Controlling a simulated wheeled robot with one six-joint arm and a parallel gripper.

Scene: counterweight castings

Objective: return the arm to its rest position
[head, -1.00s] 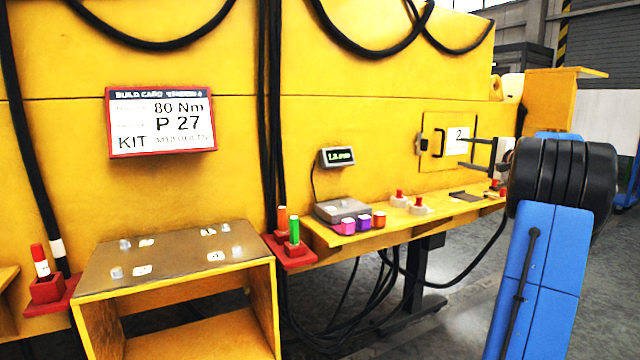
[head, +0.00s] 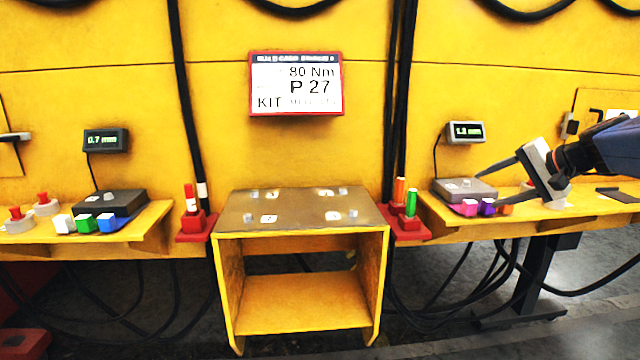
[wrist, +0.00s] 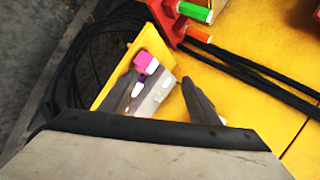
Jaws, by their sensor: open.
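My gripper (head: 485,186) is at the right of the head view, in front of the right shelf. Its fingers point left and stand apart, with nothing seen between them. In the wrist view my gripper (wrist: 130,82) also shows two dark fingers spread wide. Beyond them are the grey gauge block (wrist: 152,92) and a magenta cube (wrist: 146,62) on the yellow shelf. In the head view, the same grey block (head: 452,188) and magenta cube (head: 468,207) lie just beyond the fingers. I cannot tell how large the gap to them is.
A yellow stand (head: 302,228) with a grey top is in the middle. Red holders with an orange peg (head: 399,192) and a green peg (head: 411,203) stand left of my gripper. The left shelf (head: 150,222) holds cubes and a dark block. A build card (head: 296,84) hangs above.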

